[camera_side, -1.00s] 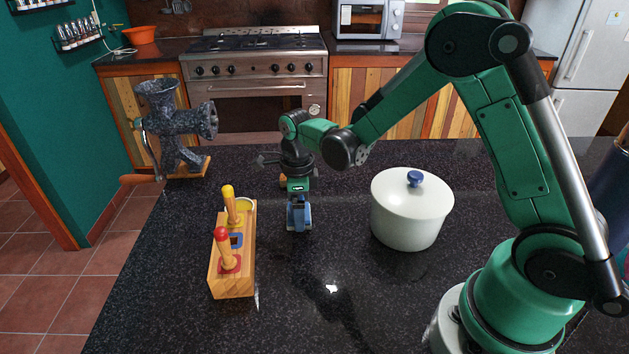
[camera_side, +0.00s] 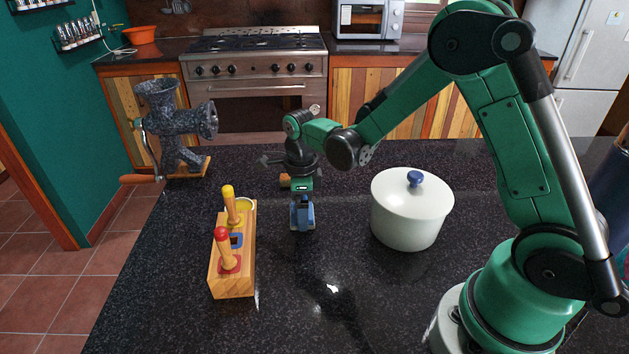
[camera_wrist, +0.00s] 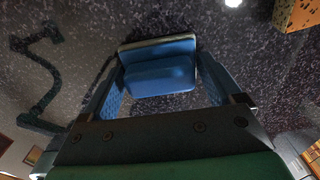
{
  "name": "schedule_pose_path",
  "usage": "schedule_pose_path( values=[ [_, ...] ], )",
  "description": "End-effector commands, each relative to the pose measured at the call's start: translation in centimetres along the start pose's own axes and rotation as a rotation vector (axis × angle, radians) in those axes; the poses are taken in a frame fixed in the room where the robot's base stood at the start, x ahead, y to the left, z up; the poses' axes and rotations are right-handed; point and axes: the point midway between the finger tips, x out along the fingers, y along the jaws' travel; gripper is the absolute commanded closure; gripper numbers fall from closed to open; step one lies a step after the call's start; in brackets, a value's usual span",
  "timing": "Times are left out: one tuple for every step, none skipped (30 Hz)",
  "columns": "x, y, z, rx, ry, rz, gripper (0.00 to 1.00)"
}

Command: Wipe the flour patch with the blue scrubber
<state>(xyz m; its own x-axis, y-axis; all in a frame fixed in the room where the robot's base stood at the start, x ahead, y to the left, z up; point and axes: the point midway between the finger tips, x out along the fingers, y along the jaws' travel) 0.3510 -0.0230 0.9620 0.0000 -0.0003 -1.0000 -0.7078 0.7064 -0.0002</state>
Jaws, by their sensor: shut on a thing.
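My gripper (camera_side: 302,212) is shut on the blue scrubber (camera_wrist: 158,77), which has a pale edge along one side. In the side view the scrubber (camera_side: 302,226) is low at the dark speckled counter, right of the wooden peg block. I cannot tell whether its underside touches the counter. A small bright white spot (camera_side: 332,288) lies on the counter nearer the side camera, apart from the scrubber. It may be the flour patch or a glint. It also shows at the top edge of the wrist view (camera_wrist: 233,3). No other flour is clear; the counter beneath the scrubber is hidden.
The wooden block with red and yellow pegs (camera_side: 230,277) stands close on the left. A white lidded pot (camera_side: 410,215) stands on the right. A grey grinder (camera_side: 170,125) stands at the back left. A small wooden item (camera_side: 284,181) shows behind my gripper.

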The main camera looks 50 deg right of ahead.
Motion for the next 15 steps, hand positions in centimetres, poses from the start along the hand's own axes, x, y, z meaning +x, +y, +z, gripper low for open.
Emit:
schedule_pose_path(
  values=[
    [0.0,0.0,0.5,-0.002,-0.001,0.0,0.72],
    [0.0,0.1,0.8,-0.002,-0.001,0.0,0.72],
    [0.0,0.1,1.2,-0.003,-0.001,0.0,0.72],
    [0.0,0.0,1.4,-0.003,-0.001,0.0,0.72],
    [0.0,0.0,1.7,-0.002,-0.001,0.0,0.72],
    [0.0,0.0,2.1,-0.002,-0.001,0.0,0.72],
    [0.0,0.0,2.3,-0.002,-0.001,0.0,0.72],
    [0.0,0.0,2.6,-0.003,-0.001,0.0,0.72],
    [0.0,0.0,3.0,-0.003,-0.001,0.0,0.72],
    [0.0,0.1,3.2,-0.002,-0.001,0.0,0.72],
    [0.0,0.1,3.5,-0.002,-0.001,0.0,0.72],
    [0.0,0.1,3.9,-0.002,-0.001,0.0,0.72],
    [0.0,0.0,4.2,-0.002,-0.001,0.0,0.72],
    [0.0,0.0,4.4,-0.002,-0.001,0.0,0.72],
    [0.0,0.0,4.8,-0.002,-0.001,0.0,0.72]
  ],
)
